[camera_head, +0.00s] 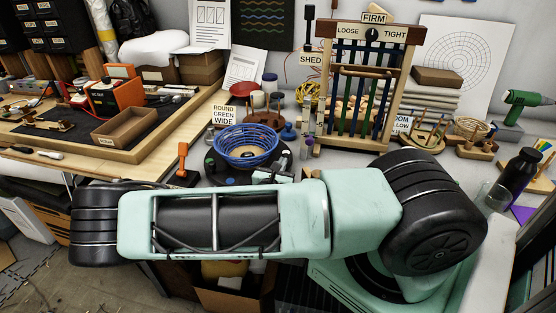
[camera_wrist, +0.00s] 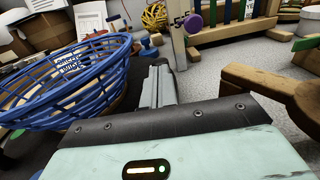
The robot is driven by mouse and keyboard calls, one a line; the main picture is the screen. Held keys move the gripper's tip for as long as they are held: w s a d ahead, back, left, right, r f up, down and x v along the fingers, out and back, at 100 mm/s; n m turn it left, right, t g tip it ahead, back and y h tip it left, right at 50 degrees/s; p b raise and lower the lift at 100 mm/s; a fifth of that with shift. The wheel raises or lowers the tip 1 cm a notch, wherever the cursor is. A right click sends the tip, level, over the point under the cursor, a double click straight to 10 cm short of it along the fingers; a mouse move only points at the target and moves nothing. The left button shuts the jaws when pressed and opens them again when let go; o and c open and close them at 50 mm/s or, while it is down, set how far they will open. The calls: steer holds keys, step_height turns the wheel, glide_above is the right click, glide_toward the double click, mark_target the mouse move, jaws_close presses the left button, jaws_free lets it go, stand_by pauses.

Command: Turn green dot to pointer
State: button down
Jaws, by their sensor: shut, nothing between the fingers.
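A blue woven basket (camera_head: 248,145) sits on a dark round turntable (camera_head: 222,172) at the bench's front edge. It fills the left of the wrist view (camera_wrist: 65,85). A small dark green spot (camera_head: 209,163) shows at the turntable's left side; I cannot tell whether it is the green dot. An orange upright piece (camera_head: 183,158), possibly the pointer, stands just left of the turntable. My gripper (camera_head: 279,174) is at the turntable's right front, partly hidden by my arm. In the wrist view my gripper (camera_wrist: 160,78) is shut and empty, right of the basket.
A sign reading ROUND GREEN WIDE (camera_head: 223,114) stands behind the basket. A wooden frame with coloured straps (camera_head: 365,85) stands behind and right. A purple knob on a post (camera_wrist: 193,23) is beyond my fingers. Wooden holders (camera_head: 428,137) stand farther right.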

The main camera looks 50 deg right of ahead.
steer(key=shift+d+r+n+t+y+p, duration=0.15)
steer(key=shift+d+n+t+y+p, duration=0.2)
steer(key=shift+t+p, duration=0.25)
steer(key=shift+d+f, duration=0.1)
steer(key=shift+f, duration=0.15)
